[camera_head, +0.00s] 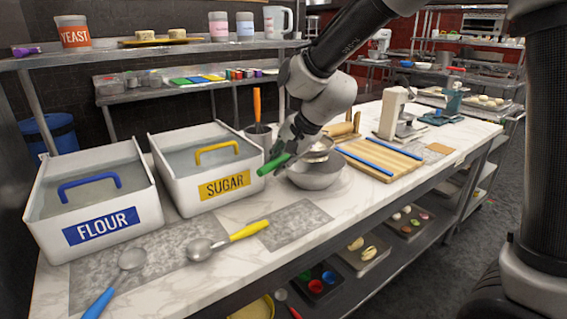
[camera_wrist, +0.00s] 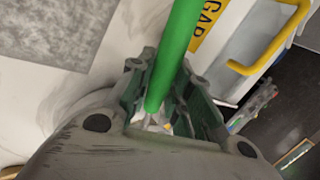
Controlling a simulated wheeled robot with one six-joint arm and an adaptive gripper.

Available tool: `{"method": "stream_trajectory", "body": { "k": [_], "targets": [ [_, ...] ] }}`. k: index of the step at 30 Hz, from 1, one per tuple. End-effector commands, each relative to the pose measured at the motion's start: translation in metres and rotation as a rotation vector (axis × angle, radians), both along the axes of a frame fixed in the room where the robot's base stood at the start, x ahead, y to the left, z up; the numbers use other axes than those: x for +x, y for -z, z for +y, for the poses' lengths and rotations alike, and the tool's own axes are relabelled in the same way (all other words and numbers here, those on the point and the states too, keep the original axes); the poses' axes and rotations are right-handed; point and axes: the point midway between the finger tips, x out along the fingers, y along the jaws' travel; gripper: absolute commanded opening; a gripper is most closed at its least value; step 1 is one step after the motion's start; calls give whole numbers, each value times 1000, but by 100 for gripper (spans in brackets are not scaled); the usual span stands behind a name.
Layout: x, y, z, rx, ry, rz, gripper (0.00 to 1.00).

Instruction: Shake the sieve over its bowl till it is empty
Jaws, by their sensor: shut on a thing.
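My gripper (camera_head: 284,154) is shut on the green handle (camera_head: 273,165) of the sieve. The sieve's round head (camera_head: 319,149) is just right of my fingers, above the grey metal bowl (camera_head: 314,179) on the counter. Something pale shows at the sieve head, but it is too small to tell how much is in it. In the wrist view the green handle (camera_wrist: 181,45) runs up between the two fingers of my gripper (camera_wrist: 170,88). The sieve head and the bowl's inside are hidden there.
The white SUGAR bin (camera_head: 225,187) and FLOUR bin (camera_head: 110,231) stand left of the bowl. A wooden board (camera_head: 376,163) with blue sticks lies right of it. A yellow-handled scoop (camera_head: 203,248) and a blue-handled tool (camera_head: 99,304) lie in front. A pot with an orange-handled tool (camera_head: 257,105) stands behind.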

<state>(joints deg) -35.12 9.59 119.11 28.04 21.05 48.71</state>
Motion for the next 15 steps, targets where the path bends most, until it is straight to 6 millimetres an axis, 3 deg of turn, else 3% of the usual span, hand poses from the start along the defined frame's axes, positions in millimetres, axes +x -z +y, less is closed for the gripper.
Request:
{"method": "stream_trajectory", "body": {
  "k": [10,15],
  "targets": [
    [-16,-1,-23,0,2,-1,0],
    [-14,0,-20,0,-1,0,0]
  ]
}}
